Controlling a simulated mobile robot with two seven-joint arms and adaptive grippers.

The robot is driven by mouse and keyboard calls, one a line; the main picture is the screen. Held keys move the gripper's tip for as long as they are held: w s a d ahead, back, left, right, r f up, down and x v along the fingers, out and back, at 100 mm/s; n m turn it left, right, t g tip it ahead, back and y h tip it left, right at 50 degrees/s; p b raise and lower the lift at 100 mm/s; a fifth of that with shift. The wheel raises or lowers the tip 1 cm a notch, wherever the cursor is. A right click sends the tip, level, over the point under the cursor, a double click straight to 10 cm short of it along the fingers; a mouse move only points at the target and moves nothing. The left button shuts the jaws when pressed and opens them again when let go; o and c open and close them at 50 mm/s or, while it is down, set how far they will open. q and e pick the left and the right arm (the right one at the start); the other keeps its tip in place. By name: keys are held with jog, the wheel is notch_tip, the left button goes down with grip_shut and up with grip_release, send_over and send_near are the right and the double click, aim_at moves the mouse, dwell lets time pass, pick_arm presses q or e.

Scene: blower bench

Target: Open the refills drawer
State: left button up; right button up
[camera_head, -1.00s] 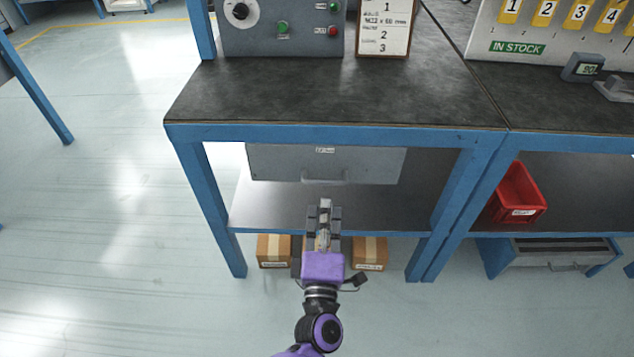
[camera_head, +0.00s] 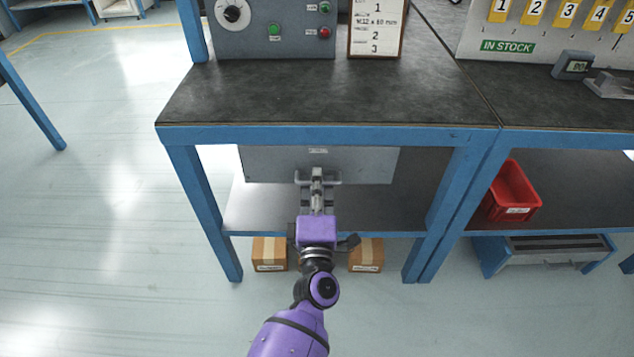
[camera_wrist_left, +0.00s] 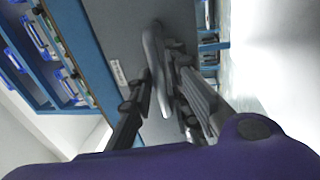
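The grey drawer (camera_head: 270,165) with a small white label hangs under the bench top and looks closed. The label is too small to read. Its bar handle (camera_head: 333,178) is on the lower front, partly hidden by my left gripper (camera_head: 317,176). In the left wrist view, the handle (camera_wrist_left: 152,50) lies between the two fingers of my left gripper (camera_wrist_left: 158,72), which are apart, one on each side. I see no clear grip on the bar. The drawer front also shows in the left wrist view (camera_wrist_left: 118,38). My right gripper is out of view.
The blue bench frame (camera_head: 195,200) surrounds the drawer, with a lower shelf (camera_head: 255,205) beneath it. Cardboard boxes (camera_head: 269,254) stand on the floor below. A red bin (camera_head: 512,195) sits on the shelf to the right. The floor at left is clear.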

pick_arm(q)
grip_shut()
jog(key=s+p, duration=0.4)
jog(key=s, duration=1.7)
jog(key=shift+s+p, duration=0.15)
jog(key=shift+p, duration=0.2)
jog(key=shift+o, duration=0.5)
grip_release()
